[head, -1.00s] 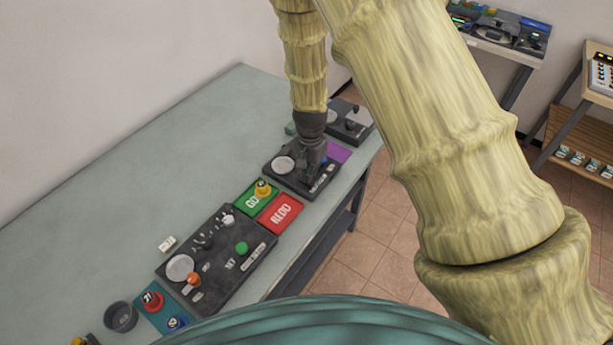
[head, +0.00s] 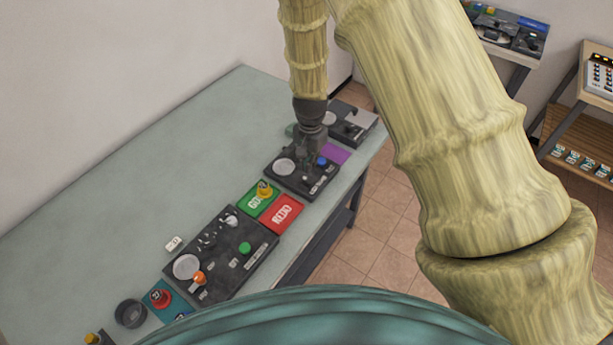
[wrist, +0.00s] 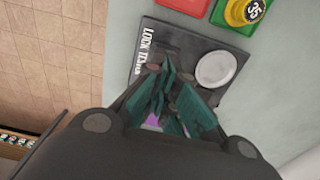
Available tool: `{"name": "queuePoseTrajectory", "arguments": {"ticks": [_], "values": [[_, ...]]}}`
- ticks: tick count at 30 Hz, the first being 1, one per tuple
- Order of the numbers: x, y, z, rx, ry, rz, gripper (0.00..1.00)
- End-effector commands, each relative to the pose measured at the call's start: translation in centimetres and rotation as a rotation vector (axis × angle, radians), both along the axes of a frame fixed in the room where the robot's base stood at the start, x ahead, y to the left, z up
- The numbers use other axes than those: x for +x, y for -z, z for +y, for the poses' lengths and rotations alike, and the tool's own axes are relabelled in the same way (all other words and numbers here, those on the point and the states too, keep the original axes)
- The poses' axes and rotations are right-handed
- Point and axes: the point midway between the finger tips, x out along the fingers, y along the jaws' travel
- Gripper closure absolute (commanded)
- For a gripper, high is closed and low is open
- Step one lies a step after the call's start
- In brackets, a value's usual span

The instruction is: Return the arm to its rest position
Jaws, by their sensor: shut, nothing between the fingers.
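My arm reaches down over the far right part of the table (head: 130,200) in the head view. My gripper (head: 306,172) is above a black panel (head: 284,166) with a white disc and a blue button. In the wrist view my gripper (wrist: 172,112) has its teal fingers together, with nothing held between them. The same panel, lettered "LOCK TESTER", lies below it in that view (wrist: 190,42). A gap between fingertips and panel cannot be judged exactly.
A green plate (head: 256,202) with a yellow knob (head: 265,188) and a red plate (head: 283,213) lie beside the panel. A larger black control panel (head: 225,262), an orange-red knob (head: 160,298) and a dark cup (head: 130,313) are nearer. The table's wall side is clear.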

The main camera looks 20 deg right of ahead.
Motion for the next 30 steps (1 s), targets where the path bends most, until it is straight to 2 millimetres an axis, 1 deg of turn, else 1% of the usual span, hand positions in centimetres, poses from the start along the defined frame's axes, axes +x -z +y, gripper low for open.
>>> {"name": "queuePoseTrajectory", "arguments": {"ticks": [2,16,18,20,23,26,27,29,30], "values": [[0.0,-0.4,0.0,0.0,0.0,0.0,1.0],[0.0,-0.3,0.0,0.0,0.0,0.0,1.0],[-0.2,-0.1,-0.1,-0.002,-0.003,0.002,1.0],[-0.9,0.6,-0.4,-0.008,-0.015,0.007,1.0],[-3.0,2.8,-1.4,-0.032,-0.061,0.02,1.0],[-6.7,6.0,-2.8,-0.065,-0.142,0.037,1.0],[-8.4,7.4,-3.4,-0.077,-0.185,0.043,1.0],[-11.1,9.3,-4.2,-0.093,-0.251,0.052,1.0],[-12.9,10.5,-4.6,-0.101,-0.298,0.056,1.0]]}}
